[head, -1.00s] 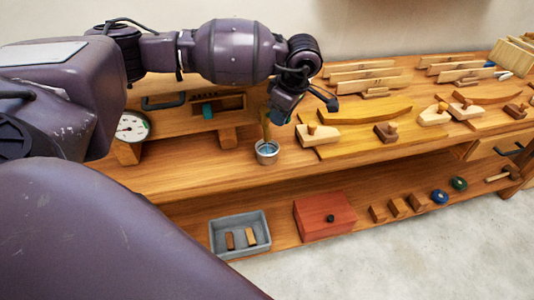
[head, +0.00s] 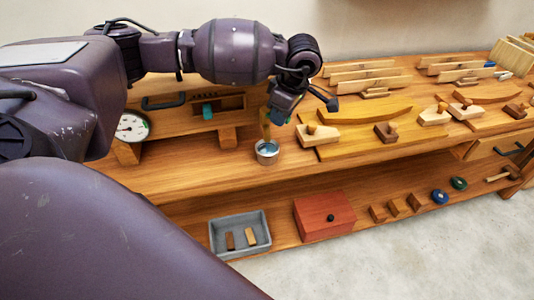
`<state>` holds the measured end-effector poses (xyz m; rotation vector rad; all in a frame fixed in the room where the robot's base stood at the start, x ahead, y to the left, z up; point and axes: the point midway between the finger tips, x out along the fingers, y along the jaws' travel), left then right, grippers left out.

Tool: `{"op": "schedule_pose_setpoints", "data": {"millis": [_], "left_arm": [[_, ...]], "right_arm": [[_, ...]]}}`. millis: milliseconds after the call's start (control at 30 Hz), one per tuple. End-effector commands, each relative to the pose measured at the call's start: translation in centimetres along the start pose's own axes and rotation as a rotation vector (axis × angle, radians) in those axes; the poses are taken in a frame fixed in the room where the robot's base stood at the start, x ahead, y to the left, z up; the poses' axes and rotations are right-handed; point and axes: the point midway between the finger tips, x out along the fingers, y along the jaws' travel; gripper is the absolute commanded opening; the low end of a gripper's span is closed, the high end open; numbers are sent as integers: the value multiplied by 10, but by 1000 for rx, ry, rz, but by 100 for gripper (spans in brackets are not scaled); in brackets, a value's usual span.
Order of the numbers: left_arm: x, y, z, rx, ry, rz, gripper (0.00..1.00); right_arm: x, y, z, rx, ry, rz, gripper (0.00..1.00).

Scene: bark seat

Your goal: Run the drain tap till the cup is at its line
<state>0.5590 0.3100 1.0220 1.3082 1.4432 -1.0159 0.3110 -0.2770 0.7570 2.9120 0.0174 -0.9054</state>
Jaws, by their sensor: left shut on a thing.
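A small metal cup (head: 267,158) stands upright on the bench, with bluish liquid showing inside. A thin yellowish spout or stream (head: 266,128) is seen just above it; I cannot tell which. My left gripper (head: 280,116) is above and slightly right of the cup, pointing down at the tap area. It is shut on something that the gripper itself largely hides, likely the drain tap. The cup's line is too small to make out. My right gripper is not in view.
A round dial gauge (head: 132,127) stands left on the wooden bench (head: 190,165). Wooden planes and curved boards (head: 365,112) fill the right. The lower shelf holds a grey tray (head: 213,243) and a red box (head: 324,216). Bare bench lies left of the cup.

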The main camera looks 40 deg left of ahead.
Motion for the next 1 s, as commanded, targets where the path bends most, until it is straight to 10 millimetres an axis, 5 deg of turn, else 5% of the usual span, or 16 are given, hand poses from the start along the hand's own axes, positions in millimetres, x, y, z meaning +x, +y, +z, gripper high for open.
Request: {"op": "schedule_pose_setpoints", "data": {"millis": [267,1000], "left_arm": [[3,-4,1,52,-3,9,6],[7,-36,-16,817,0,205,7]], "right_arm": [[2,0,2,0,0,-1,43],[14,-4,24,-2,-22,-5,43]]}}
